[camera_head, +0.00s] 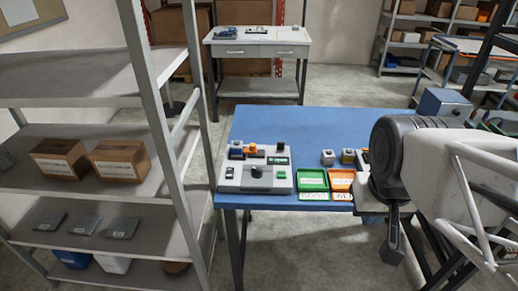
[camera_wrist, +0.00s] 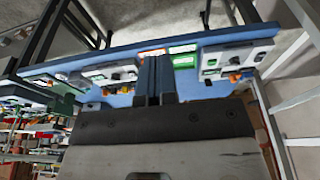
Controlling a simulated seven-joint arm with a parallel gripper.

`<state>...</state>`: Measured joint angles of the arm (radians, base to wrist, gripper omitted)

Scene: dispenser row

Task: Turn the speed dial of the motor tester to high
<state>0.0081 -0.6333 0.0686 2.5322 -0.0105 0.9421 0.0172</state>
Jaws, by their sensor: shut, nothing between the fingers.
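The motor tester appears to be the grey box (camera_head: 254,180) at the front left of the blue table (camera_head: 300,120). It bears an orange part (camera_head: 253,149), a small display (camera_head: 278,160) and dark knobs, one on its front (camera_head: 257,171). Which knob is the speed dial, and its setting, are too small to tell. In the wrist view the box (camera_wrist: 238,60) shows upside down, right of my fingers. My gripper (camera_head: 391,256) is shut and empty, pointing down off the table's front edge, well to the right of the tester and apart from it. Its closed fingers show in the wrist view (camera_wrist: 155,75).
A green tray (camera_head: 313,197) and an orange tray (camera_head: 340,196) stand right of the tester, with small blocks (camera_head: 328,157) behind them. Another grey device (camera_wrist: 110,72) shows in the wrist view. A metal shelf (camera_head: 178,130) stands close left of the table.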

